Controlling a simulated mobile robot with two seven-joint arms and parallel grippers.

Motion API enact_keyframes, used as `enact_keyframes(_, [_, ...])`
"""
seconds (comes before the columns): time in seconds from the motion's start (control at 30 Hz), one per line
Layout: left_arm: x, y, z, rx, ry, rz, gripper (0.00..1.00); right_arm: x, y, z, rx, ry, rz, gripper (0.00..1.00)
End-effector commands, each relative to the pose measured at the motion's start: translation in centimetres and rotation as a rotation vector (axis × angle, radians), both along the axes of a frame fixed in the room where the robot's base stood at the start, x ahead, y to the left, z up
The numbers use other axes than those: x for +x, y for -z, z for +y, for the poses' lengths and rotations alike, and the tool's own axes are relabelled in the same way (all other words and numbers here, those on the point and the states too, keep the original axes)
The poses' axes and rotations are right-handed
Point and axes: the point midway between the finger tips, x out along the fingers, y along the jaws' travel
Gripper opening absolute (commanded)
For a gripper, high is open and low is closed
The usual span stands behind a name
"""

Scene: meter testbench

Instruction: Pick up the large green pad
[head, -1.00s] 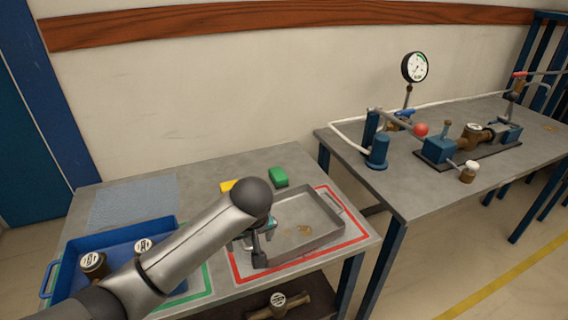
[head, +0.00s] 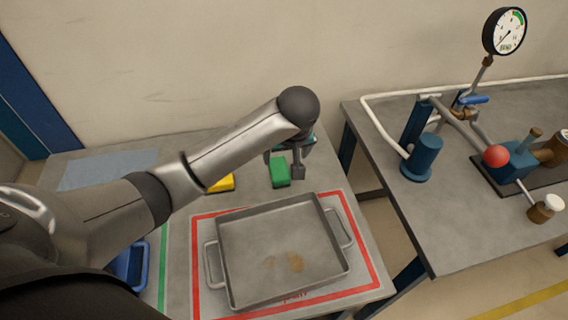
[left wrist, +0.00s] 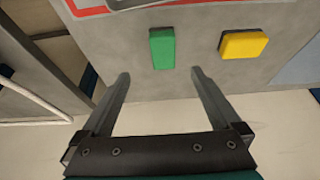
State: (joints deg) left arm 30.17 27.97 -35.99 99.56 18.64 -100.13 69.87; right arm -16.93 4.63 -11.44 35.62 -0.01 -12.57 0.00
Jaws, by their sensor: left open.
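The large green pad (head: 280,172) lies on the grey table behind the metal tray, near the table's back edge. It also shows in the left wrist view (left wrist: 162,48), beyond my fingertips and roughly centred between them. My left gripper (head: 287,162) is open and empty, close to the pad in the head view. In the left wrist view the open fingers (left wrist: 160,74) stand on either side of the pad's line, with nothing between them. A yellow pad (head: 222,184) lies to the left of the green one. My right gripper is not in view.
A metal tray (head: 230,240) with two handles sits inside a red outline in front of the pads. A blue bin (head: 124,268) shows partly at left. A second table (head: 385,183) with a gauge (head: 503,31) and pipe fittings stands at right, beyond a gap.

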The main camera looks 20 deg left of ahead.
Motion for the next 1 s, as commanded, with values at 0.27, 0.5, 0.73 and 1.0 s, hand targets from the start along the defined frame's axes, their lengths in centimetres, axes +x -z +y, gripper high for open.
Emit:
enact_keyframes(0.27, [1.7, 5.6, 1.5, 0.003, -0.002, 0.002, 0.97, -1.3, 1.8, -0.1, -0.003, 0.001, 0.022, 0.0])
enact_keyframes(0.5, [2.5, 7.9, 2.0, 0.001, -0.001, 0.001, 0.97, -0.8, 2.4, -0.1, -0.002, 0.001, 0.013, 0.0])
enact_keyframes(0.73, [3.2, 9.4, 2.8, 0.002, -0.002, 0.0, 0.97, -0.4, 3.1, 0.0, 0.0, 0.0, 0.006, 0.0])
enact_keyframes(1.0, [4.3, 12.3, 3.8, 0.002, 0.001, 0.0, 0.97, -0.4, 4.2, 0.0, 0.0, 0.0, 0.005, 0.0])
